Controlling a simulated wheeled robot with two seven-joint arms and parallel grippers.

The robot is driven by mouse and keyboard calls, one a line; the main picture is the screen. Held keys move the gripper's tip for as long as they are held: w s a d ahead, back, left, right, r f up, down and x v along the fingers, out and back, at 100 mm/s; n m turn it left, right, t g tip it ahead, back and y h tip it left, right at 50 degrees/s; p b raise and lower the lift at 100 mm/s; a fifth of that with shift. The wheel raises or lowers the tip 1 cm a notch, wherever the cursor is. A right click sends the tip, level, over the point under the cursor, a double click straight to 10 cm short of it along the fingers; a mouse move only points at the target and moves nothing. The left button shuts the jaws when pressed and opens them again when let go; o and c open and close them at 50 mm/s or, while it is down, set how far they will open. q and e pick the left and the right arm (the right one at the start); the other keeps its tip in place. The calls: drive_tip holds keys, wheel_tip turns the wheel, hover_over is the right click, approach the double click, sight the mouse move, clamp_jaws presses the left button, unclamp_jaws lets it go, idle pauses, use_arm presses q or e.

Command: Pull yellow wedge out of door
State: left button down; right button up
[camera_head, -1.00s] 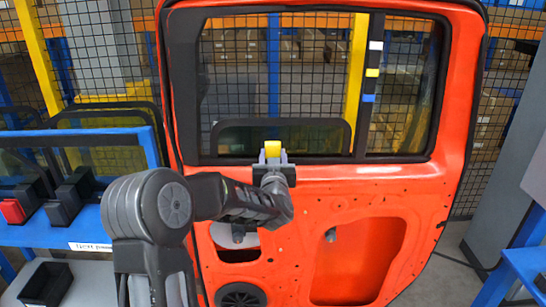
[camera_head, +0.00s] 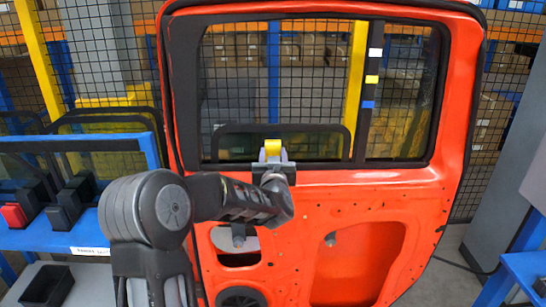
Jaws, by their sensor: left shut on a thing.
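The orange-red door (camera_head: 390,190) stands upright in front of me with an open window frame. The yellow wedge (camera_head: 273,145) shows at the lower edge of the window opening. My left gripper (camera_head: 273,153) is shut on the wedge from the near side, with its fingers to either side of it. The lower part of the wedge is hidden by the fingers, so I cannot tell whether it still touches the door. A dark-rimmed pane (camera_head: 225,143) shows in the lower part of the opening, behind the wedge. My right gripper is not in view.
A blue rack (camera_head: 90,143) with glass panes, black holders and a red block (camera_head: 14,215) stands at the left. A black bin (camera_head: 47,286) sits below it. A blue table (camera_head: 525,268) is at the right edge. Mesh fencing stands behind the door.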

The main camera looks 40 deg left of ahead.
sight(273, 142)
use_arm(q)
drive_tip(key=shift+r+p, duration=1)
drive_tip(key=shift+r, duration=0.65)
drive_tip(key=b+v, duration=0.1)
drive_tip(key=v, duration=1)
